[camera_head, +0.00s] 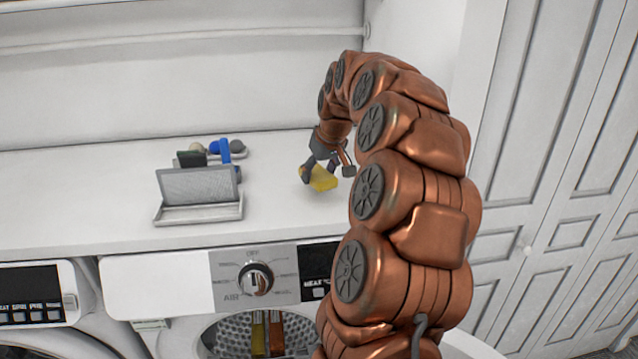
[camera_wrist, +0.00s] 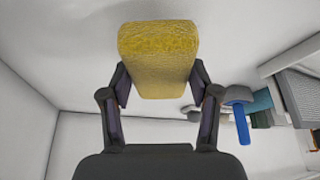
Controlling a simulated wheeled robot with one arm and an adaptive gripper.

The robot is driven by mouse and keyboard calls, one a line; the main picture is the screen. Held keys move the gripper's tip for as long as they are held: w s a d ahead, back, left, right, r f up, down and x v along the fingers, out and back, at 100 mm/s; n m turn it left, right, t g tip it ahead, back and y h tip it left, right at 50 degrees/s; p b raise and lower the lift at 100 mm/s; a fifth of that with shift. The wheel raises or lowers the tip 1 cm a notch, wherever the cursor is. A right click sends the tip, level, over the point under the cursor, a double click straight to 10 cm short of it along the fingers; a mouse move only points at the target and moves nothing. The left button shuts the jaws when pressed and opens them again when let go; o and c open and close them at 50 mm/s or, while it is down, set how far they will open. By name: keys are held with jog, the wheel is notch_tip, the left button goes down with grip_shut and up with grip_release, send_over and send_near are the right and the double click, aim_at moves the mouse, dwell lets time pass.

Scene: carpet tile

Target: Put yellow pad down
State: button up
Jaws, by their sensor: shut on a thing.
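The yellow pad (camera_head: 322,179) is a small block at the right part of the white counter above the machines. My gripper (camera_head: 328,168) is shut on it, with the fingers on its two sides. In the wrist view the yellow pad (camera_wrist: 158,58) fills the upper middle, with a rough, sponge-like face. My gripper's fingers (camera_wrist: 158,85) press its left and right sides there. In the head view the pad is at or just above the counter top; I cannot tell whether it touches.
A grey rack (camera_head: 199,189) stands on the white counter (camera_head: 110,200) to the left, with a blue-handled tool (camera_head: 225,151) and other small items behind it. The counter between rack and pad is clear. A machine with a dial (camera_head: 256,278) is below; white panelled doors (camera_head: 560,150) are at right.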

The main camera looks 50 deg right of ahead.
jog(key=shift+f+p, duration=0.5)
jog(key=shift+f, duration=1.25)
jog(key=shift+f, duration=0.15)
jog(key=o, duration=1.2)
jog(key=shift+o, duration=0.2)
jog(key=b+v, duration=0.2)
jog(key=v, duration=1)
jog(key=shift+a, duration=0.1)
